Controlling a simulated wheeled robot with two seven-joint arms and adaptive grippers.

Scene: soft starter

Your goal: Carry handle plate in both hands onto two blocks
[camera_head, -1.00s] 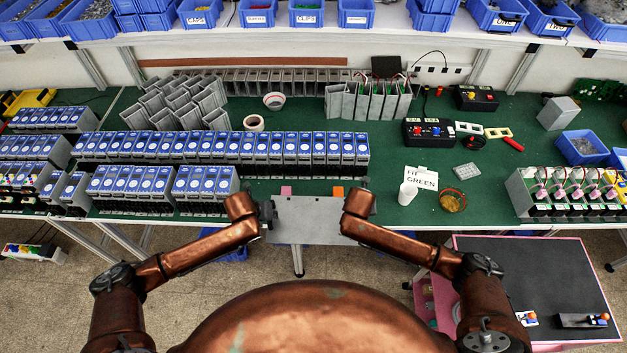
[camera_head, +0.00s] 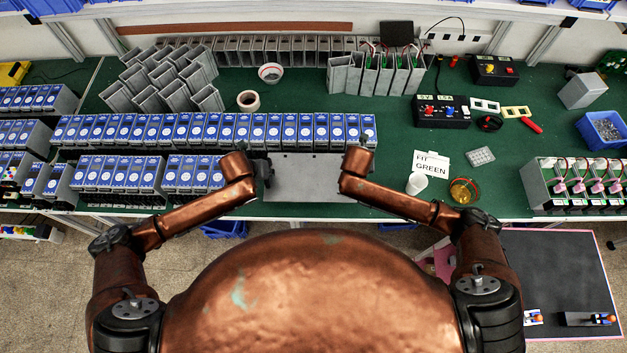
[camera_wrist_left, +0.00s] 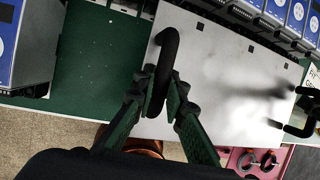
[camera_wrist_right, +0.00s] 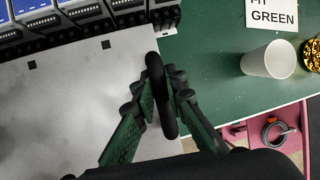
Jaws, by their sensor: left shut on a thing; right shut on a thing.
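The grey handle plate (camera_head: 305,180) spans between my two hands, flat over the front part of the green table in the head view. It fills much of the left wrist view (camera_wrist_left: 225,85) and right wrist view (camera_wrist_right: 75,95). My left gripper (camera_head: 266,172) is shut on the black handle (camera_wrist_left: 165,65) at the plate's left end. My right gripper (camera_head: 352,162) is shut on the black handle (camera_wrist_right: 155,75) at its right end. The two blocks are not visible now; the plate covers the place where they stood. Whether the plate touches them cannot be told.
Rows of blue-fronted units (camera_head: 200,130) stand close behind and left of the plate. A white cup (camera_head: 417,183), an amber dish (camera_head: 462,190) and a sign (camera_head: 431,163) are to the right. Green table (camera_head: 390,190) is bare between plate and cup.

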